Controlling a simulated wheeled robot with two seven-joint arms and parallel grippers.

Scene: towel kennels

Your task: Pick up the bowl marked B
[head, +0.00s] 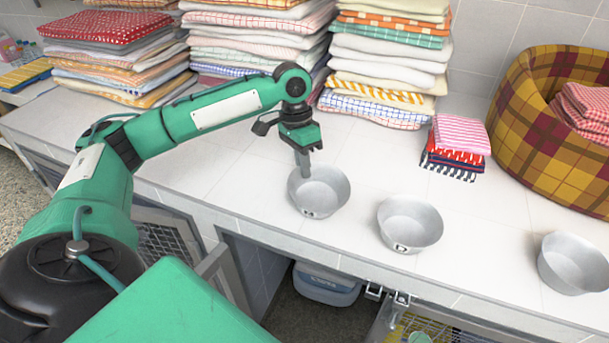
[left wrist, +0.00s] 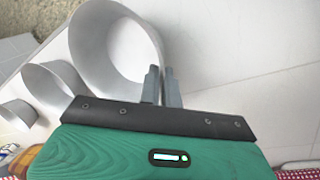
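Three grey metal bowls stand in a row on the white counter. The left bowl (head: 325,200) has a small dark mark low on its front, too small to read surely; it is the large bowl in the left wrist view (left wrist: 95,50). The middle bowl (head: 410,232) has a mark that looks like a D. The right bowl (head: 575,268) shows no readable mark. My right gripper is not seen.
Tall stacks of folded towels (head: 250,35) line the back of the counter (head: 240,190). A small towel pile (head: 458,145) and a plaid basket (head: 530,135) stand behind the bowls. Below the front edge are open kennels, with a blue-grey bin (head: 327,287) inside.

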